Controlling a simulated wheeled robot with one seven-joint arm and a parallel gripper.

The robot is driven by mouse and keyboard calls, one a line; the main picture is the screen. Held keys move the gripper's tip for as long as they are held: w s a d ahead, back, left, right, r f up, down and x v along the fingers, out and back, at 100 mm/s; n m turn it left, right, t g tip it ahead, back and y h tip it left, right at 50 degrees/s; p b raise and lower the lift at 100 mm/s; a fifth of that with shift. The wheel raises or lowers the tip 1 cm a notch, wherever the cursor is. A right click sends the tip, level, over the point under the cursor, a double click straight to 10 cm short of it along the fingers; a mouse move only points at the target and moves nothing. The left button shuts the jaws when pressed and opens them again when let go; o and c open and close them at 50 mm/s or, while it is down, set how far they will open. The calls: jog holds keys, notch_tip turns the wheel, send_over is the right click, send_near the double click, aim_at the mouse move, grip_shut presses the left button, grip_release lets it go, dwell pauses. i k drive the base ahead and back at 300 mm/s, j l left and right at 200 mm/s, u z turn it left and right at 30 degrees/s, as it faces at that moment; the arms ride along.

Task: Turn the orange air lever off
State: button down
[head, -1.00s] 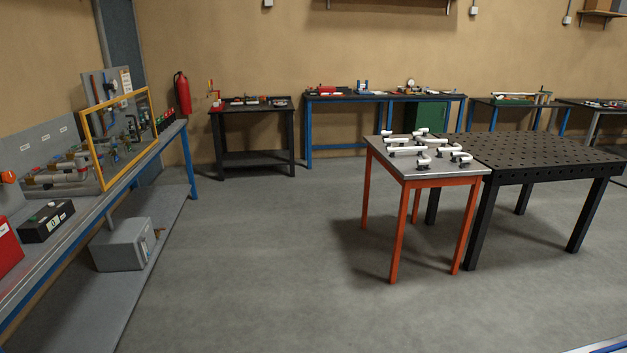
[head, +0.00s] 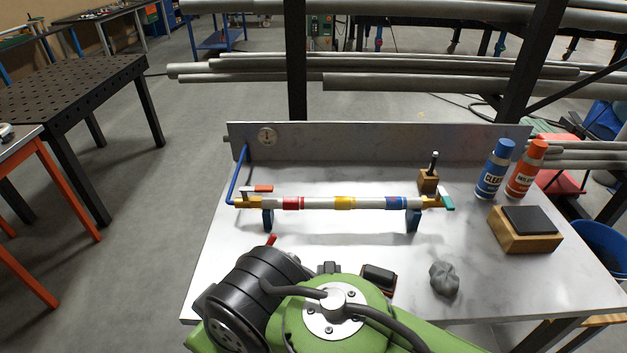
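The orange air lever (head: 262,188) is at the left end of a pale pipe (head: 320,203) with red, yellow and blue bands, in the head view. The lever lies roughly along the pipe, just above the brass fitting (head: 248,202). A teal lever (head: 447,201) is at the pipe's right end. My green and black arm fills the bottom middle, in front of the pipe. My gripper's fingers cannot be made out.
The pipe rests on two blue stands on a pale worktop (head: 350,248). A blue bottle (head: 495,168), an orange bottle (head: 526,168), a wooden block with a dark pad (head: 525,228) and a grey rag (head: 444,279) are at right. A small red-tipped item (head: 271,239) shows beside my arm.

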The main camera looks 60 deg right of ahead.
aim_at(257, 188)
jog(key=z, duration=1.3)
jog(key=j+u, duration=0.25)
jog(key=u, duration=0.25)
jog(key=i+j+u, duration=0.15)
jog(key=u, duration=0.35)
jog(key=i+j+u, duration=0.15)
jog(key=u, duration=0.3)
jog(key=j, duration=0.1)
